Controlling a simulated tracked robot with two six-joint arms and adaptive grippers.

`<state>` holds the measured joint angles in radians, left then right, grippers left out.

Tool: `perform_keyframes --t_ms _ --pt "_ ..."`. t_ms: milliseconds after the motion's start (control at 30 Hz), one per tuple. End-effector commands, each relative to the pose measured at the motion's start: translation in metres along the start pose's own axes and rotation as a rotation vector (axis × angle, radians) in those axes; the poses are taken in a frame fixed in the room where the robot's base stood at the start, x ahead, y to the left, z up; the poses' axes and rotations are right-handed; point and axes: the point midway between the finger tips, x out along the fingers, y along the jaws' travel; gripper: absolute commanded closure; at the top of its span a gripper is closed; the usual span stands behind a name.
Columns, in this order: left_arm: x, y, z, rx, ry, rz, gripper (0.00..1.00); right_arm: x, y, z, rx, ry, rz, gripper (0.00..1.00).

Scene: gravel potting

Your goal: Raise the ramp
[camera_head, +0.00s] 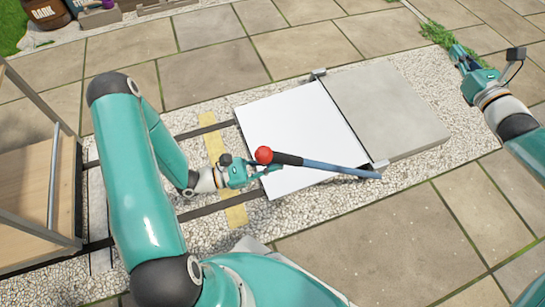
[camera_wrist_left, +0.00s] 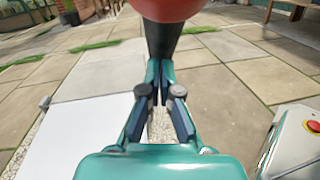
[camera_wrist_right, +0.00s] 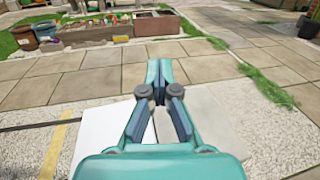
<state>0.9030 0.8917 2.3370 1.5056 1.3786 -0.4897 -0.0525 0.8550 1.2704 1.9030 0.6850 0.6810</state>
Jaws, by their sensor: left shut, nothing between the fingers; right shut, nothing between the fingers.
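The ramp is a white flat panel (camera_head: 300,120) on the gravel, against a grey slab (camera_head: 388,110). A lever lies low along its near edge: blue bar (camera_head: 335,167), black grip (camera_head: 288,159), red ball (camera_head: 264,155) at the left end. My left gripper (camera_head: 268,170) is shut and empty beside the ball end; whether it touches the lever is unclear. In the left wrist view, the red ball (camera_wrist_left: 165,8) and black grip (camera_wrist_left: 162,38) show just beyond the fingertips. My right gripper (camera_head: 456,52) is shut and empty, raised at the right, away from the lever.
Dark rails (camera_head: 198,132) run from a wooden frame (camera_head: 30,190) at the left toward the panel, crossing a yellow strip (camera_head: 210,140). Gravel (camera_head: 420,150) surrounds the slab. A barrel (camera_head: 48,12) stands at the back left. The paving (camera_head: 300,50) behind is clear.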

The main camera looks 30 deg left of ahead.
Motion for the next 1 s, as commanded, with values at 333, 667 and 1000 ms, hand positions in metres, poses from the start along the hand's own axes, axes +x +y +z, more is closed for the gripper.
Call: perform_keyframes --t_ms 333,667,1000 --pt "0.0106 0.0025 0.0133 0.001 -0.006 0.000 1.00 0.0000 0.0000 0.0002 0.000 0.000 0.000 1.00" --pt "0.0105 0.0025 0.0133 0.001 -0.006 0.000 1.00 0.0000 -0.0001 0.0003 0.000 0.000 0.000 0.52" --pt "0.0105 0.0024 0.0133 0.001 -0.007 0.000 1.00 -0.0003 -0.0001 0.0003 0.000 0.000 0.000 0.44"
